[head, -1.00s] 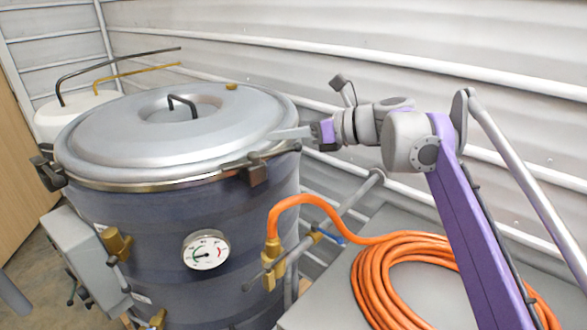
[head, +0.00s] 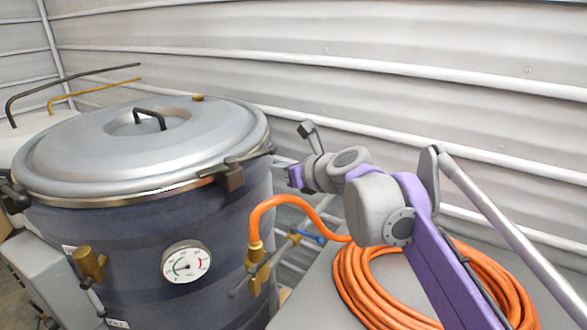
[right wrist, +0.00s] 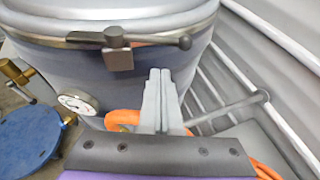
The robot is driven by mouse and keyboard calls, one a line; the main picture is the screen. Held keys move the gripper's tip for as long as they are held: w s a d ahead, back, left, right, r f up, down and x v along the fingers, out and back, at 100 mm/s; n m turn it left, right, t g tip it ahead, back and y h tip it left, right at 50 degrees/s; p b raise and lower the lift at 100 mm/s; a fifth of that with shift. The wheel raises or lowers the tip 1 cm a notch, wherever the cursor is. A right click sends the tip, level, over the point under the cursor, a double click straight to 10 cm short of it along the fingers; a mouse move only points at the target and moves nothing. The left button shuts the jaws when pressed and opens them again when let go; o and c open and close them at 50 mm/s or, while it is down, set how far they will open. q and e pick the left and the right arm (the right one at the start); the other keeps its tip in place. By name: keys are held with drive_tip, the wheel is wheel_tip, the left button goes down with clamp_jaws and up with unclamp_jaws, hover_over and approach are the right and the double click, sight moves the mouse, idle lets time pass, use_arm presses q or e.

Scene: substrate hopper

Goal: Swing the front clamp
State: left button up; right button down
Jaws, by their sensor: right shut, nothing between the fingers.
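The front clamp (head: 230,176) is a dark block with a bar handle on the rim of a large steel drum (head: 120,245) with a domed lid (head: 150,145). Its handle points right along the rim. The clamp also shows in the right wrist view (right wrist: 118,52), with the handle's knobbed end at the right. My right gripper (head: 292,177) is to the right of the clamp, apart from it. In the right wrist view its fingers (right wrist: 160,76) are together and empty, below the handle's end. My left gripper is in neither view.
A dial gauge (head: 187,262) and brass valves (head: 90,264) stick out of the drum's front. An orange hose (head: 355,285) runs from a valve to a coil on a grey surface. A corrugated wall (head: 400,60) stands behind. Another clamp (head: 12,196) shows at far left.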

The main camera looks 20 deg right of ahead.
sight(264, 154)
drive_tip(key=shift+w+a+r+p, duration=0.1)
drive_tip(key=shift+w+a+p, duration=0.2)
drive_tip(key=shift+w, duration=1)
drive_tip(key=shift+w+a+p, duration=0.1)
drive_tip(key=shift+w+a, duration=0.3)
drive_tip(key=shift+w, duration=0.85)
drive_tip(key=shift+w+d, duration=0.1)
drive_tip(key=shift+w, duration=1.05)
